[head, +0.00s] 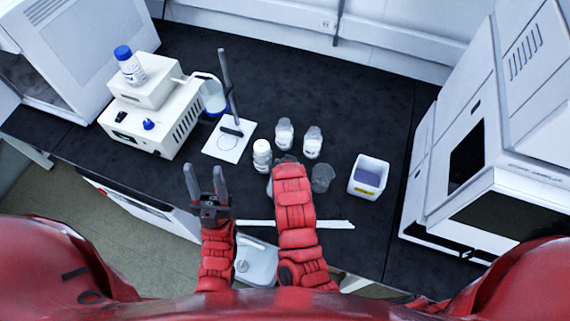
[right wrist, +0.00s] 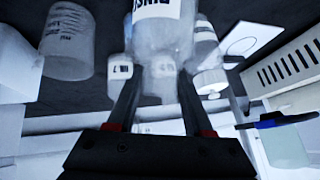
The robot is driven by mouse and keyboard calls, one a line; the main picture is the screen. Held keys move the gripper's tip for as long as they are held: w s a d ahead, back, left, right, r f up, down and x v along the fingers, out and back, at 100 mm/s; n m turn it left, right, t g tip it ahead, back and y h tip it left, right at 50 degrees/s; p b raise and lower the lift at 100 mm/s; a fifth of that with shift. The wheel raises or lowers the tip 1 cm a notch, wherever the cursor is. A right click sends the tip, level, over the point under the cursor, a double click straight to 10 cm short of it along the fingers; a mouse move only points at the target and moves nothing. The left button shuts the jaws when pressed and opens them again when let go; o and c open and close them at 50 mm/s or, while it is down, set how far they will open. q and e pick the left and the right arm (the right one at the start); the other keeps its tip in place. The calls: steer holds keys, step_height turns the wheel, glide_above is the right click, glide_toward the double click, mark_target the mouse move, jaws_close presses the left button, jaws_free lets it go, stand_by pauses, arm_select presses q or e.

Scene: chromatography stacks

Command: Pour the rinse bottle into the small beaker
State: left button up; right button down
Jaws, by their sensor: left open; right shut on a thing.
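My right gripper (right wrist: 157,70) is shut on a clear bottle (right wrist: 163,42) whose white label shows the letters "RINS", the rinse bottle. In the head view my red right forearm hides this gripper and most of the bottle. I cannot tell how far the bottle is tilted. The small beaker (head: 322,178) is clear grey and stands on the black bench just right of my right arm. A clear vessel with printed marks (right wrist: 68,42), which looks like this beaker, shows left of the bottle in the right wrist view. My left gripper (head: 204,168) is open and empty over the front bench edge.
A white capped bottle (head: 262,156) and two clear labelled bottles (head: 284,134) (head: 312,143) stand behind my right arm. A white square container (head: 368,172) stands right of the beaker. A stand (head: 231,131) and a white instrument (head: 150,118) are at left. Bench behind is clear.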

steer(key=shift+w+f, duration=0.1)
stand_by(0.3)
steer(key=shift+g+b, duration=0.4)
steer(key=shift+w+d+f+y+b, duration=0.1)
steer(key=shift+f+y+b, duration=0.05)
steer(key=shift+y+b, duration=0.2)
steer(key=shift+g, duration=0.3)
